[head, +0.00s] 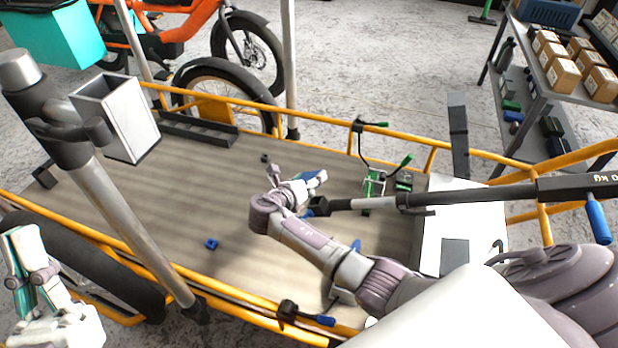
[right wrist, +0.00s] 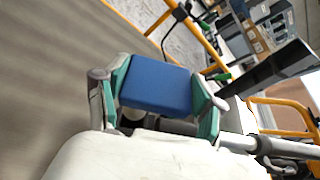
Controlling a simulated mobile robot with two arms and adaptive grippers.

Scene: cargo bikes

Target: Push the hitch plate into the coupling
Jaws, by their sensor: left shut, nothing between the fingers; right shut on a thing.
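My right gripper (head: 312,182) is above the middle of the wooden cargo deck. In the right wrist view its teal fingers (right wrist: 163,92) are shut on a flat blue block (right wrist: 157,86), which may be the hitch plate. A dark-ended bar (head: 370,203) runs rightward from beside this gripper; whether the block touches it I cannot tell. A small green bracket (head: 373,185) with a lever stands on the deck to the right. I cannot tell which part is the coupling. My left gripper (head: 24,250) is shut and empty at the lower left, outside the deck rail.
Orange rails (head: 290,112) border the deck (head: 150,200). A small blue cube (head: 211,244) lies on the bare deck. A white open box (head: 117,118) stands at its far left, and a grey post (head: 130,220) rises in front. A shelf (head: 545,85) with cartons stands at upper right.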

